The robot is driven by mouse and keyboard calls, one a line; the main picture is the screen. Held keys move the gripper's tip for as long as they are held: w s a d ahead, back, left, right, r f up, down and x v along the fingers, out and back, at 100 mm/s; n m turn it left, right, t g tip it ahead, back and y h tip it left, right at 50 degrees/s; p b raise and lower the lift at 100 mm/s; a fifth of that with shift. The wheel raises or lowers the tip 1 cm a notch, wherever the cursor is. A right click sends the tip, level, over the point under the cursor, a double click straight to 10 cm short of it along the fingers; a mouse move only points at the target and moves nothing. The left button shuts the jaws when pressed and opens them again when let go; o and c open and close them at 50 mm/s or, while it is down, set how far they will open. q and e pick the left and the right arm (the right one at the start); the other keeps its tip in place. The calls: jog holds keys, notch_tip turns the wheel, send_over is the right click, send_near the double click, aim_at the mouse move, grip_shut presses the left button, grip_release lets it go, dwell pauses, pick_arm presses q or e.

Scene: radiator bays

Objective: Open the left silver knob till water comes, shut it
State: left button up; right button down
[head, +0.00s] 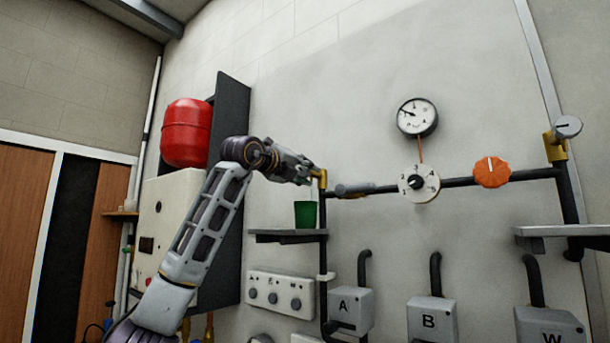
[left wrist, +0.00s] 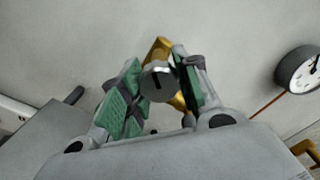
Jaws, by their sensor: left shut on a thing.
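The left silver knob (left wrist: 157,84) shows in the left wrist view as a round grey disc with a dark mark. It sits in front of a brass valve (left wrist: 158,50), which also shows in the head view (head: 319,177). My left gripper (head: 308,172) is at this valve; its green-padded fingers (left wrist: 160,78) are shut on the knob, one on each side. In the head view the gripper hides the knob. A green cup (head: 305,216) stands on a small shelf (head: 285,238) under the valve. I see no water. My right gripper is not in view.
To the right are a gauge (head: 417,117), a white dial (head: 418,183), an orange knob (head: 492,172) and another silver knob (head: 568,126) on a brass valve. A red tank (head: 186,133) and a dark panel (head: 230,125) stand left, close to my arm. Grey boxes sit below.

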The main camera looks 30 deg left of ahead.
pick_arm(q)
jog(key=n, duration=0.4)
jog(key=shift+b, duration=0.4)
jog(key=n, duration=0.4)
jog(key=shift+r+b, duration=0.1)
jog(key=shift+b, duration=0.25)
jog(key=o, duration=1)
jog(key=shift+s, duration=0.1)
jog(key=shift+s+a, duration=0.15)
jog(key=shift+s, duration=1.8)
jog(key=shift+s+a, duration=0.2)
jog(key=shift+s, duration=1.8)
jog(key=shift+s+a, duration=0.15)
jog(key=shift+s, duration=1.8)
